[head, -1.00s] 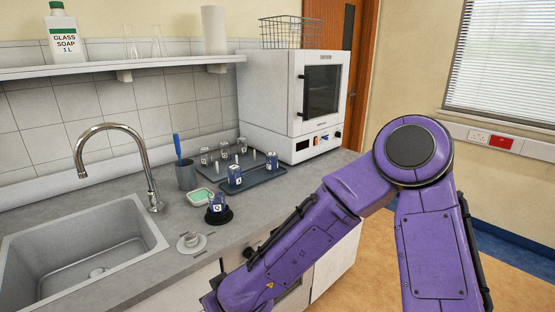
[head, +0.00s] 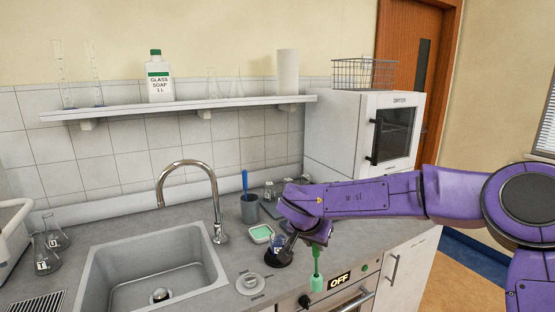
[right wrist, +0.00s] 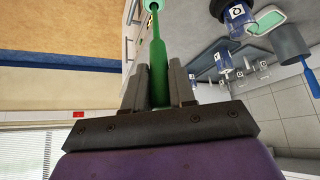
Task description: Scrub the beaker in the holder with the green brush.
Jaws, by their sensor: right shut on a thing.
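My right gripper (head: 318,232) is shut on the green brush (head: 316,270), which hangs down in front of the counter's front edge. In the right wrist view the brush (right wrist: 158,70) stands between the two fingers of the gripper (right wrist: 160,88). The beaker (head: 278,241) with a blue and white label sits in the black round holder (head: 279,259) near the counter's front edge, left of the gripper and partly covered by it. The beaker also shows in the right wrist view (right wrist: 238,16), apart from the brush. My left gripper is in neither view.
Left of the holder are a green sponge dish (head: 261,234), a grey cup (head: 250,209) with a blue brush (head: 245,181), a round drain piece (head: 250,284) and the sink (head: 150,280). A rack with labelled beakers (right wrist: 222,62) lies behind. An oven (head: 345,290) reading OFF is below.

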